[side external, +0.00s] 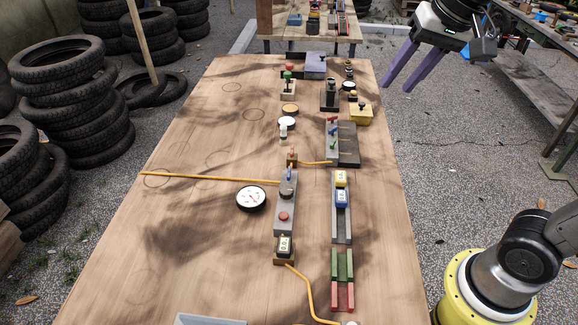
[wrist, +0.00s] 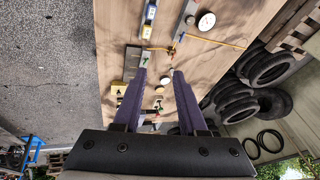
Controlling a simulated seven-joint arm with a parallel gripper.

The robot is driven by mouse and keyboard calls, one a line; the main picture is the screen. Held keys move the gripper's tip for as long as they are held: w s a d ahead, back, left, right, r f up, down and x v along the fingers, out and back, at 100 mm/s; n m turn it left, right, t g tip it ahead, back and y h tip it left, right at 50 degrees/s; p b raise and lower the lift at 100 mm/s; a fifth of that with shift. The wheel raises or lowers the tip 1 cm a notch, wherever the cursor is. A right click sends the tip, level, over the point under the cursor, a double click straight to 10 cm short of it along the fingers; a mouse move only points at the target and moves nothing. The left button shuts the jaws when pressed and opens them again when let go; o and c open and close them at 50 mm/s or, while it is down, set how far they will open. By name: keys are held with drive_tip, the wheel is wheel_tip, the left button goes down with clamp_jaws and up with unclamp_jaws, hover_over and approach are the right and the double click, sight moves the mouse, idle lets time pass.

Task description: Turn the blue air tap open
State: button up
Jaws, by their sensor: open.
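A small blue lever (side external: 289,172), which looks like the blue air tap, stands at the far end of a narrow grey panel (side external: 278,232) on the wooden table. The panel also carries a dark round knob (side external: 287,190) and a red button (side external: 284,216). I cannot make out the blue lever clearly in the wrist view. My gripper (side external: 396,88) is open and empty, high up beyond the table's right edge in the side view. It is well apart from the blue lever. Its two purple fingers also show in the wrist view (wrist: 159,74), pointing toward the table.
A round white gauge (side external: 251,198) lies left of the panel. A yellow hose (side external: 210,178) runs left across the table. A rail with yellow and blue blocks (side external: 341,198) stands to the right. A grey block with coloured levers (side external: 333,147) stands beyond. The table's left side is mostly clear.

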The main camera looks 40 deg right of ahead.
drive_tip(key=w+a+m+g, duration=0.1)
drive_tip(key=w, duration=0.6)
drive_tip(key=m+g, duration=0.1)
drive_tip(key=g, duration=0.3)
hover_over(289, 171)
wheel_tip(289, 171, down, 18)
wheel_tip(289, 171, down, 13)
drive_tip(key=shift+c, duration=0.3)
clamp_jaws()
